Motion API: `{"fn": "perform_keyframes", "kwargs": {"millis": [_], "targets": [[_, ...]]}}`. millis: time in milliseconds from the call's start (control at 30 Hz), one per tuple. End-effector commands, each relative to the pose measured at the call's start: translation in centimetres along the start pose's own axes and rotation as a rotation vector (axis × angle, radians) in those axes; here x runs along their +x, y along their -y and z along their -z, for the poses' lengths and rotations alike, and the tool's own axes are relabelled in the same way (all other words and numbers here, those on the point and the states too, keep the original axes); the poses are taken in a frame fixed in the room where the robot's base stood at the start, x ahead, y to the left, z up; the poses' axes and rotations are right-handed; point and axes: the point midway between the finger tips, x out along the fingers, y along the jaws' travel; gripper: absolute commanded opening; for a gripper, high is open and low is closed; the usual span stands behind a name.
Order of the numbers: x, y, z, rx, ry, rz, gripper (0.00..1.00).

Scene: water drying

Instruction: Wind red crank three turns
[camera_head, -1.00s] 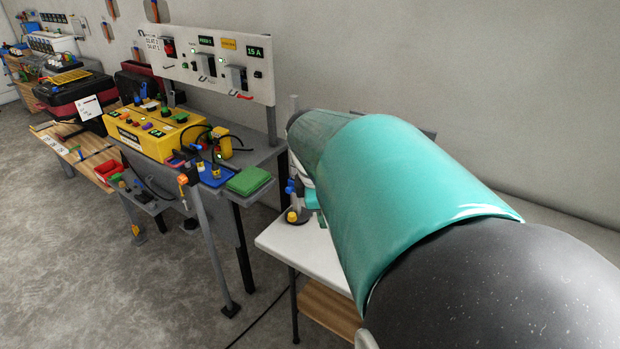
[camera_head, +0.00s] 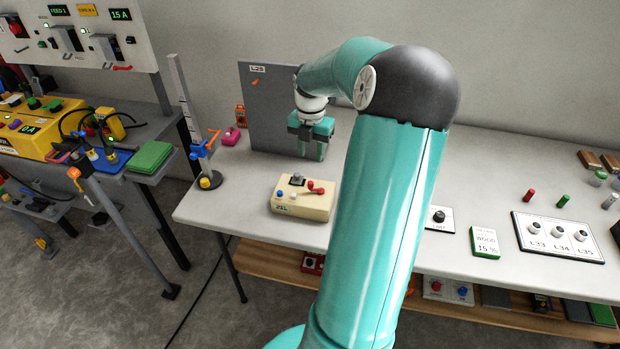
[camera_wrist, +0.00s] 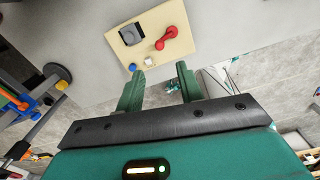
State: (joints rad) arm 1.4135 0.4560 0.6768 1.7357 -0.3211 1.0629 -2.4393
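The red crank (camera_head: 316,187) sits on top of a beige box (camera_head: 300,205) on the white table. The box also carries a dark square part (camera_head: 297,179), a blue knob and a white knob. In the wrist view the red crank (camera_wrist: 165,39) lies on the beige box (camera_wrist: 128,48), beyond my fingertips. My gripper (camera_head: 312,155) hangs above the table, behind the box in the head view and apart from the crank. In the wrist view my gripper (camera_wrist: 160,70) has its two green fingers spread, with nothing between them.
A stand with a ruler, blue clamp and orange handle (camera_head: 203,150) is left of the box. A grey panel (camera_head: 268,100) stands behind. A pink item (camera_head: 231,136) is at the left.

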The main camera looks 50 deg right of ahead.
Motion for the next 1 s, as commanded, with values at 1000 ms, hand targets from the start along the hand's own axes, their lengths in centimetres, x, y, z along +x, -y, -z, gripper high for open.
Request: {"fn": "perform_keyframes", "kwargs": {"millis": [1000], "targets": [[10.8,-0.1,0.1,0.001,0.0,0.0,0.23]]}}
